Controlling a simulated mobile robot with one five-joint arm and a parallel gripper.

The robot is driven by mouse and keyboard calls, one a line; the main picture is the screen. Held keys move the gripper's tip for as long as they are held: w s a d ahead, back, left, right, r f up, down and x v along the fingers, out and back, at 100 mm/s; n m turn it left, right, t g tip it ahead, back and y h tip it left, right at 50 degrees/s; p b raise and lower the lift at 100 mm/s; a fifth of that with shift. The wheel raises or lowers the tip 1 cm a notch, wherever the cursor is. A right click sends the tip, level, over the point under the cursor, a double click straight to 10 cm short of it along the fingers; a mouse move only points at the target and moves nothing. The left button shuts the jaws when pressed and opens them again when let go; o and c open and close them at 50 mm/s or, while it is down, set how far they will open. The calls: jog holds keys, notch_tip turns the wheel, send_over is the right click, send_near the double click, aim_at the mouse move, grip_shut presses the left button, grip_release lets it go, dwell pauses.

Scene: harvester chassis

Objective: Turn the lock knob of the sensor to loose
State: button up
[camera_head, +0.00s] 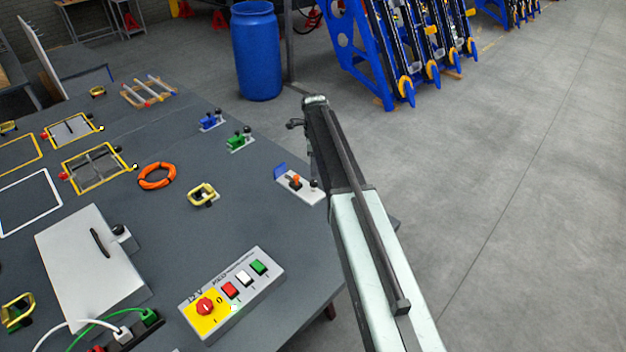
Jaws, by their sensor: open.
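No part is clearly marked as the sensor, and I cannot read any lock position. A white plate (311,195) near the table's right edge carries a blue block (280,170), an orange part (295,181) and a black knob (314,184). This may be the sensor. My arm rises from the bottom right, passing just right of this plate. My gripper (293,124) shows small and dark at the arm's upper end, left of it, beyond the plate. It is open and touches nothing that I can see.
The grey table (170,215) also holds a blue unit (211,121), a green unit (240,139), an orange ring (157,176), a yellow handle (203,195), a button box (232,293) and a white panel (85,270). A blue barrel (257,50) stands behind. Open floor lies right.

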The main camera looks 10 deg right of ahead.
aim_at(314, 181)
notch_tip(314, 181, down, 8)
jog(key=b, duration=0.7)
jog(key=shift+r, duration=0.3)
grip_shut()
